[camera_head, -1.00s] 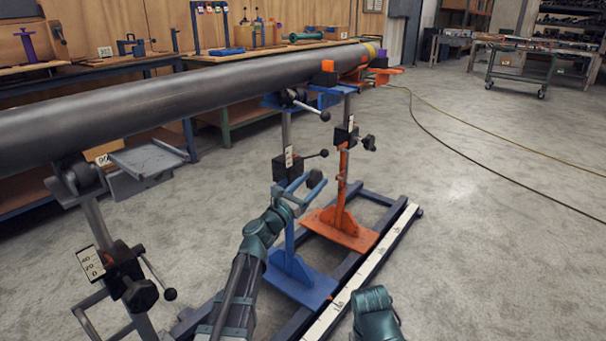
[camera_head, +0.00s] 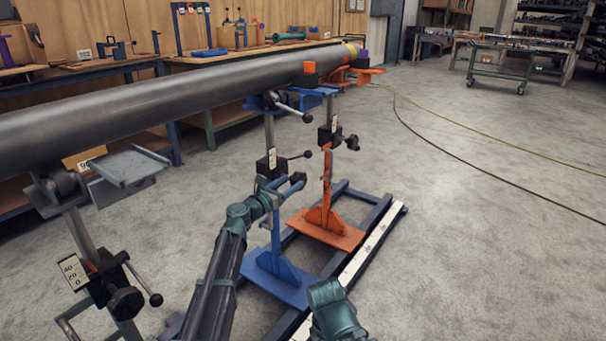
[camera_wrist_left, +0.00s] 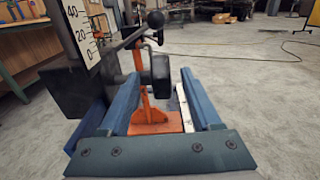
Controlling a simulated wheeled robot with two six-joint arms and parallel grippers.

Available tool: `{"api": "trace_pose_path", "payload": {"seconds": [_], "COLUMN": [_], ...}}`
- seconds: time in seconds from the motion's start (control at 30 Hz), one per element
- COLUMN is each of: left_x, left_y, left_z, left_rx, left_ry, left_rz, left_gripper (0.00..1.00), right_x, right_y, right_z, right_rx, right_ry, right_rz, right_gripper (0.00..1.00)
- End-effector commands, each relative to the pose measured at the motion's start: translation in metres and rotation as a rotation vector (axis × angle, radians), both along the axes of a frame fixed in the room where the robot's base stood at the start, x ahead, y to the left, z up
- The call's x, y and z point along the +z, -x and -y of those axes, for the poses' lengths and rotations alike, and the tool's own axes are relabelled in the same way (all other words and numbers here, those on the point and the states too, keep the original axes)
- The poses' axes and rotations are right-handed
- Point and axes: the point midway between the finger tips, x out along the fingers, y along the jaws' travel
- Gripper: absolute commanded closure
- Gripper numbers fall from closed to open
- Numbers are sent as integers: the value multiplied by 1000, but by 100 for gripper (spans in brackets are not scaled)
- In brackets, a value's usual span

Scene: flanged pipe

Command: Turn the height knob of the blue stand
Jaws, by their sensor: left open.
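The blue stand (camera_head: 276,262) holds up the grey pipe (camera_head: 200,92) near its far end. Its black clamp housing has a white scale (camera_head: 272,158) and a lever with a ball end (camera_head: 307,154). The dark height knob (camera_head: 298,178) is on the housing's right side. My left gripper (camera_head: 280,185) is open at the knob. In the left wrist view the knob (camera_wrist_left: 160,69) appears between the blue fingertips (camera_wrist_left: 161,76); contact cannot be told. The lever's ball (camera_wrist_left: 155,19) is above it. My right gripper is out of view; only a teal part of that arm shows.
An orange stand (camera_head: 327,215) stands just behind the blue one on the same rail frame, with its own knob. A nearer grey stand (camera_head: 105,280) with a scale and knob is at lower left. Workbenches line the wall.

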Motion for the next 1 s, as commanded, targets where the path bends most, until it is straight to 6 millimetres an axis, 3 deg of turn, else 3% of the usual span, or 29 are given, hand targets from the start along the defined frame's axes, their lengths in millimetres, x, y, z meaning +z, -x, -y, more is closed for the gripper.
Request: {"api": "trace_pose_path", "payload": {"seconds": [0.1, 0.4, 0.9, 1.0], "left_x": [0, 0, 0, 0], "left_y": [-25, -61, -70, -70], "left_z": [15, 40, 47, 47], "left_rx": [-2, -1, 0, 0], "left_ry": [0, 0, 0, 0], "left_rz": [0, 0, 0, 0], "left_gripper": [35, 35, 35, 51], "right_x": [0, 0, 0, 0], "right_y": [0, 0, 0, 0], "right_z": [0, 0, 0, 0], "right_rx": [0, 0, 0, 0], "right_ry": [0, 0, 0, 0], "right_rz": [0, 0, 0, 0], "right_gripper": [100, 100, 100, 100]}}
